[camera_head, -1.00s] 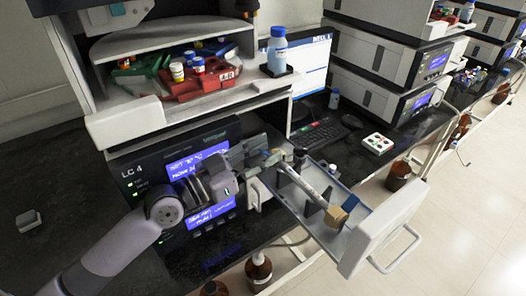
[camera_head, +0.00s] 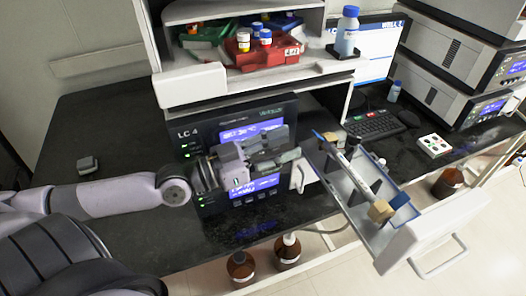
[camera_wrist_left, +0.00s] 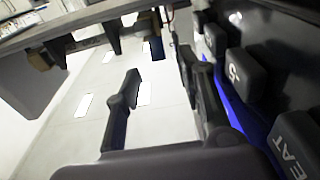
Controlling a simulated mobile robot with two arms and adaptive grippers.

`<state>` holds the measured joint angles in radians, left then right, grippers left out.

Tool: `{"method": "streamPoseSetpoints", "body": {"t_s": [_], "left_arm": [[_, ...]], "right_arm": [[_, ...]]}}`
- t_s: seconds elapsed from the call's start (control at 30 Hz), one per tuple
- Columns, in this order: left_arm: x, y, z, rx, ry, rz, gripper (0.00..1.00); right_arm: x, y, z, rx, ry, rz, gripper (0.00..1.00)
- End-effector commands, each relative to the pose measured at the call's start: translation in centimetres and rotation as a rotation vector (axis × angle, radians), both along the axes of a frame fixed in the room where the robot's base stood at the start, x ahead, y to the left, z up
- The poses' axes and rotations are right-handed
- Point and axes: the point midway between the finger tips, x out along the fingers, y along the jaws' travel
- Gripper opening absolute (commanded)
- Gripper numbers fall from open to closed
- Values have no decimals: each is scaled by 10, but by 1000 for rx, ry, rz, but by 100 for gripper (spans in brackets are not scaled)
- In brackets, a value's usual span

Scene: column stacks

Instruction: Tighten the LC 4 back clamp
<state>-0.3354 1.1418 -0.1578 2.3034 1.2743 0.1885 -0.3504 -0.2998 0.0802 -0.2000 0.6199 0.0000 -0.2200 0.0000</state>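The LC 4 unit (camera_head: 188,133) stands under the shelf with its drawer (camera_head: 405,245) pulled out. A pale column (camera_head: 357,173) lies along the drawer tray, with a tan block (camera_head: 380,211) at its front end. Small fittings (camera_head: 338,140) sit at the back end; I cannot tell whether the back clamp there is tight. My left gripper (camera_head: 288,146) is in front of the LC 4 screen, left of the back end and apart from it. In the left wrist view its fingers (camera_wrist_left: 163,85) are apart with nothing between them. My right gripper is not in view.
Shelf trays (camera_head: 268,57) and a blue-capped bottle (camera_head: 346,35) are above. A keyboard (camera_head: 372,125) and a small button box (camera_head: 434,145) lie right of the drawer. Brown bottles (camera_head: 241,268) stand below the bench edge. The bench at left is mostly clear.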

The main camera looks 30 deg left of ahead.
Motion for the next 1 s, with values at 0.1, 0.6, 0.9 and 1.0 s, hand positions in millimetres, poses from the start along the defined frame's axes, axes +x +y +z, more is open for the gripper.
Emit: {"method": "streamPoseSetpoints", "body": {"t_s": [0.1, 0.6, 0.9, 1.0], "left_arm": [[-13, 6, -2, 5, 5, -12, 37], [-32, 23, -4, -1, 2, -4, 37], [-35, 24, -3, -4, -1, -8, 37], [-35, 24, -3, -3, -2, -8, 37]], "right_arm": [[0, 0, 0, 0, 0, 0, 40], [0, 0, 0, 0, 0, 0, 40], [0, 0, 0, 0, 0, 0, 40], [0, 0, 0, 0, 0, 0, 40]]}}
